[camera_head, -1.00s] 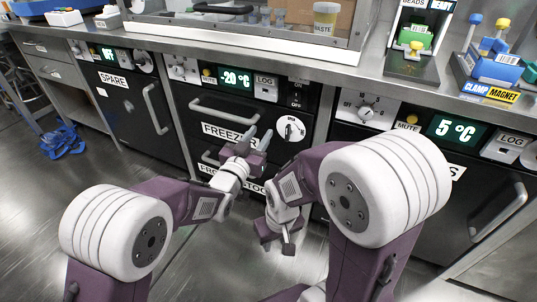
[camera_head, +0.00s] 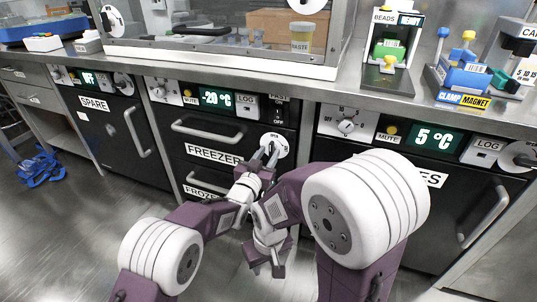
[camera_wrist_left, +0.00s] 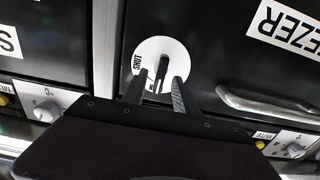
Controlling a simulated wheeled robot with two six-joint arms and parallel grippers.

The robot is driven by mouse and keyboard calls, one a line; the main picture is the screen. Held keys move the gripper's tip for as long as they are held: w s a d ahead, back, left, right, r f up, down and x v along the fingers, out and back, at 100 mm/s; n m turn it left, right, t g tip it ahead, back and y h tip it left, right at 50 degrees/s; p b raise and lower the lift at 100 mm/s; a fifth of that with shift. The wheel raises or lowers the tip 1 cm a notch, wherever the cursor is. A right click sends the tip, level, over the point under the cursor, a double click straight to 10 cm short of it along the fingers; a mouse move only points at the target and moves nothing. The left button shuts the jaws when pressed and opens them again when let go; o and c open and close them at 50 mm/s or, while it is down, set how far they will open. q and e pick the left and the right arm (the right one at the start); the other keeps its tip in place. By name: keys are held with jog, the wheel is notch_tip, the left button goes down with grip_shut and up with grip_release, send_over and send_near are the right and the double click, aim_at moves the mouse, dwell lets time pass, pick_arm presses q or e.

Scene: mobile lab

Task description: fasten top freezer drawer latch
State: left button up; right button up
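The top freezer drawer (camera_head: 199,136) is a black front marked FREEZER with a grey bar handle, and it looks closed. Its latch is a round white dial (camera_head: 283,140) at the drawer's upper right, with a dark turning bar. In the left wrist view the latch dial (camera_wrist_left: 149,50) shows the word SHUT at its left edge. My left gripper (camera_head: 267,152) is at the dial, its fingers apart, one on each side of the bar; contact cannot be told. It also shows in the left wrist view (camera_wrist_left: 159,80). My right gripper (camera_head: 266,270) hangs low, pointing down, away from the latch.
A lower drawer (camera_head: 210,181), partly hidden by my left arm, sits beneath. A spare unit (camera_head: 100,125) stands left and a 5 °C unit (camera_head: 390,155) right, both with handles. The steel counter edge (camera_head: 220,72) runs above.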

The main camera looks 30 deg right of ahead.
pick_arm(q)
jog(key=shift+w+d+r, duration=0.1)
jog(key=shift+w+d, duration=0.1)
grip_shut()
